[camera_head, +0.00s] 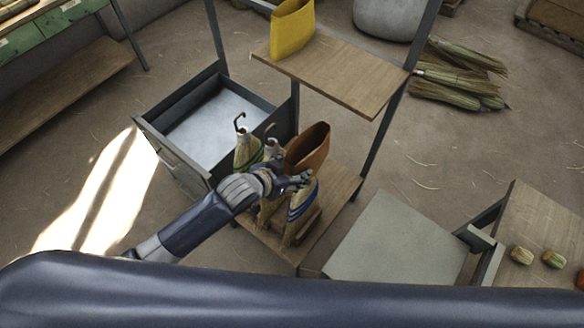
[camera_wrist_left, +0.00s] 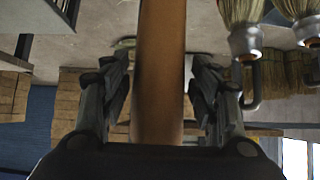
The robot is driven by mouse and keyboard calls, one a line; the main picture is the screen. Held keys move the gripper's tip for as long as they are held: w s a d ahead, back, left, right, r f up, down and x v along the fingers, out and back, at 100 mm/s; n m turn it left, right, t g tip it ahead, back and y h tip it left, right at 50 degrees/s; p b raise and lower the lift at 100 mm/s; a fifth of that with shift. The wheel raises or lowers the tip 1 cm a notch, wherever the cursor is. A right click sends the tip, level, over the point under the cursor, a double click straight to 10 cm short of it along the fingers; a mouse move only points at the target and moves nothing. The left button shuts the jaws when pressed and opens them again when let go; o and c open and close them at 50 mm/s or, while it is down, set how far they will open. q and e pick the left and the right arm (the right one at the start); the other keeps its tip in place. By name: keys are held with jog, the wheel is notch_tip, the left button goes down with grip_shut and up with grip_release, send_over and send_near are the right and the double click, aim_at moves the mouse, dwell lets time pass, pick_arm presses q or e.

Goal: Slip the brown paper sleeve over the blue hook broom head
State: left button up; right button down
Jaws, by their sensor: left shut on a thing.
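The brown paper sleeve (camera_head: 308,147) is upright and open at the top, above the lower wooden shelf. My left gripper (camera_head: 296,182) is shut on it; in the left wrist view the sleeve (camera_wrist_left: 160,70) stands edge-on between the two fingers. The blue-banded broom head (camera_head: 303,198) stands on the shelf just below and beside the gripper and sleeve. Its top and hook are hidden, so I cannot tell whether the sleeve touches it. My right gripper is not in view.
Two other hooked broom heads (camera_head: 245,150) stand left of the sleeve; they also show in the left wrist view (camera_wrist_left: 243,25). A yellow sleeve (camera_head: 292,28) stands on the upper shelf (camera_head: 345,75). A metal drawer (camera_head: 205,125) is open at left. A grey tabletop (camera_head: 395,245) lies right.

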pick_arm(q)
jog(key=shift+f, duration=0.1)
jog(key=b, duration=0.6)
send_over(291, 216)
notch_tip(291, 216, down, 9)
dwell(1.0)
jog(key=shift+w+d, duration=0.1)
jog(key=shift+f+b, duration=2.65)
jog(key=shift+f, duration=1.2)
jog(key=shift+f+b, duration=1.75)
jog(key=shift+f, duration=0.75)
jog(key=shift+f, duration=0.1)
jog(key=shift+f+b, duration=4.05)
jog(key=shift+f, duration=1.25)
